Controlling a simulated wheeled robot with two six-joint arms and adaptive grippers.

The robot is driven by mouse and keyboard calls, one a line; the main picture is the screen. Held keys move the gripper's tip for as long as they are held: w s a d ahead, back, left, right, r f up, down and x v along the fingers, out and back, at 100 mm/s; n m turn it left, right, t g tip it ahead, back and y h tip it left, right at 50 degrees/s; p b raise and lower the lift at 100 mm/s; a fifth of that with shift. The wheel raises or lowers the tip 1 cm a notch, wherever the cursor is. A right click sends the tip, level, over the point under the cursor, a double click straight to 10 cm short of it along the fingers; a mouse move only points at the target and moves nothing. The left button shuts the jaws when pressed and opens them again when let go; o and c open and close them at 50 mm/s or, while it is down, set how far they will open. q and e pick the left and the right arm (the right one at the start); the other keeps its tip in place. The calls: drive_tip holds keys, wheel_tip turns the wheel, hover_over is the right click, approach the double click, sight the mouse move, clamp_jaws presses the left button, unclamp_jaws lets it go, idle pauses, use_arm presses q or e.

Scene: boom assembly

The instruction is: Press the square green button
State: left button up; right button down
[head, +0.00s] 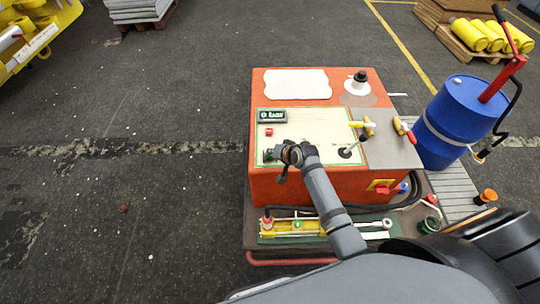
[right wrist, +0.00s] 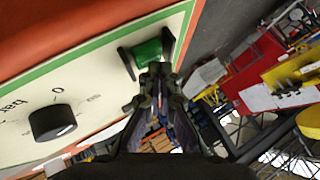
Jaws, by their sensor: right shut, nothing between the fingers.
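The square green button (right wrist: 147,53) sits between two black guards near the panel's green-bordered edge in the right wrist view. In the head view the green button (head: 267,156) shows small at the lower left of the panel, partly beside my gripper. My left gripper is not in view.
A black knob (right wrist: 52,121) is left of my fingers. A blue drum (head: 460,115) stands right.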

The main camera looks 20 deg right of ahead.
drive_tip(key=shift+f, duration=0.45)
idle(0.5)
drive_tip(key=shift+r+p, duration=0.95)
wheel_tip(320, 180, up, 5)
drive_tip(key=p, duration=0.5)
drive_tip(key=shift+r+p, duration=0.15)
drive_tip(key=shift+p, duration=0.15)
drive_tip(key=shift+s, duration=0.1)
